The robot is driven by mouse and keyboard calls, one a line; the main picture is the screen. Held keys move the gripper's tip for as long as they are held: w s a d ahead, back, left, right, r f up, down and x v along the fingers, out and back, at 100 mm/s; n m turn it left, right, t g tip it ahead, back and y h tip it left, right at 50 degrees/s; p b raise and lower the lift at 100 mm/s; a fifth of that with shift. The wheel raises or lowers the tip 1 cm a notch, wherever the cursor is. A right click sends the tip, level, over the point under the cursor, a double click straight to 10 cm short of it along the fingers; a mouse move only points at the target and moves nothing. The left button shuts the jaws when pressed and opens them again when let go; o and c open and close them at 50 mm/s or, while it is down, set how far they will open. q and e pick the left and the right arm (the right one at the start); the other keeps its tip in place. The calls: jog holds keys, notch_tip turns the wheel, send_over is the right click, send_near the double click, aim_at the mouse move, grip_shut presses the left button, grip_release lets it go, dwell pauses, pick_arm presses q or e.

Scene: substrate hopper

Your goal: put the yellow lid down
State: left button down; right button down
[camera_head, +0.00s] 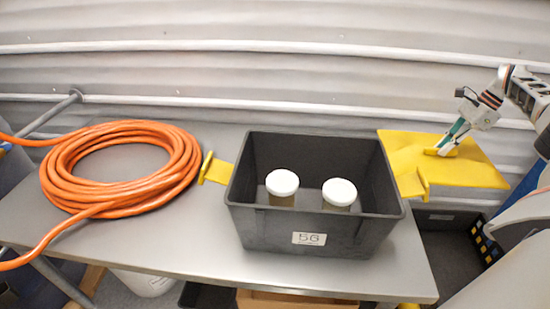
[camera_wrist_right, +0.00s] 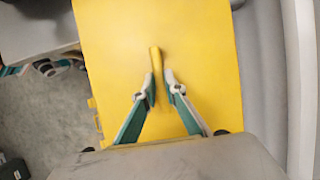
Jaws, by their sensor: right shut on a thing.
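The yellow lid (camera_head: 480,168) is a flat sheet at the right of the head view, over the right end of the table and partly past it. It fills the middle of the right wrist view (camera_wrist_right: 205,55). My right gripper (camera_head: 447,143) is shut on the raised yellow handle (camera_wrist_right: 155,55) on top of the lid. The grey bin (camera_head: 262,228) labelled 56 stands open on the table, left of the lid. Two white-capped jars (camera_head: 283,183) (camera_head: 340,192) stand inside it. Whether the lid's underside touches the table is hidden. My left gripper is not in view.
A coil of orange hose (camera_head: 120,195) lies on the left of the metal table (camera_head: 190,240). Yellow brackets (camera_head: 216,170) flank the bin on both sides. A dark crate (camera_head: 445,255) sits lower, beyond the table's right edge. A corrugated wall runs behind.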

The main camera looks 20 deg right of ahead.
jog(key=shift+w, duration=0.25)
jog(key=shift+w+a, duration=0.2)
jog(key=shift+a, duration=0.05)
jog(key=w+a, duration=0.7)
jog(key=a, duration=0.5)
jog(key=w+a, duration=0.8)
jog(key=a, duration=0.5)
jog(key=w+a, duration=0.7)
jog(key=a, duration=0.5)
jog(key=shift+w+a+r, duration=0.1)
jog(key=shift+w+a, duration=0.05)
jog(key=shift+w, duration=0.15)
jog(key=shift+w+a, duration=0.2)
jog(key=shift+a, duration=0.15)
notch_tip(320, 180, down, 4)
jog(key=shift+r, duration=0.2)
jog(key=shift+f, duration=0.1)
